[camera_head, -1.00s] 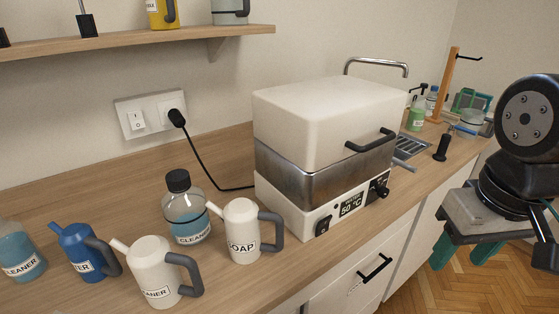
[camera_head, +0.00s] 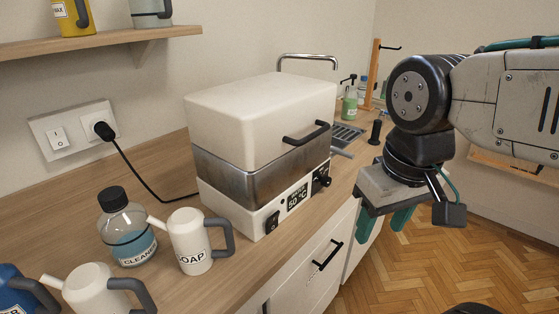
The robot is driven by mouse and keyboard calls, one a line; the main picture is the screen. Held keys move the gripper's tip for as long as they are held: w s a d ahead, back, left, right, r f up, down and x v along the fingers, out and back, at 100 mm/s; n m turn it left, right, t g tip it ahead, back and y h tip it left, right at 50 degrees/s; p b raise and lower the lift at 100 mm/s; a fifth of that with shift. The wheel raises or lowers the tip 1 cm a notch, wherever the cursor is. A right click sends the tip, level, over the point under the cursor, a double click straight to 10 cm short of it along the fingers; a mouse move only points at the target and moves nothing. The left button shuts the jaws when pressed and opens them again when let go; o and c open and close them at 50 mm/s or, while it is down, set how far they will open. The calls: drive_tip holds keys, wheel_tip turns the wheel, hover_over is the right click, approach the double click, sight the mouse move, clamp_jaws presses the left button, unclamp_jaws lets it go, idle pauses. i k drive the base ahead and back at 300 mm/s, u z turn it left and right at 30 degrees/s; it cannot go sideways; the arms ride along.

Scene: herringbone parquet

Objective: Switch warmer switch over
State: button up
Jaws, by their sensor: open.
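The warmer (camera_head: 240,170) is a white box with a steel middle band and a black lid handle, standing on the wooden counter. On its lower front are a black rocker switch (camera_head: 272,222), a display (camera_head: 298,197) reading about 50 °C and a black knob (camera_head: 321,178). My gripper (camera_head: 385,225) hangs to the right of the warmer, in front of the counter, with its green fingers pointing down. It is open and empty, apart from the switch. The rocker's position is too small to tell.
A white SOAP can (camera_head: 190,240), a CLEANER bottle (camera_head: 128,235) and another white can (camera_head: 95,292) stand left of the warmer. A black cord runs to the wall socket (camera_head: 100,125), beside a white wall switch (camera_head: 58,138). A drawer handle (camera_head: 325,256) sticks out below the warmer.

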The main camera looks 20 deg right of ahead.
sight(271, 222)
drive_tip(key=u, duration=0.95)
drive_tip(key=k, duration=0.75)
drive_tip(key=z, duration=1.6)
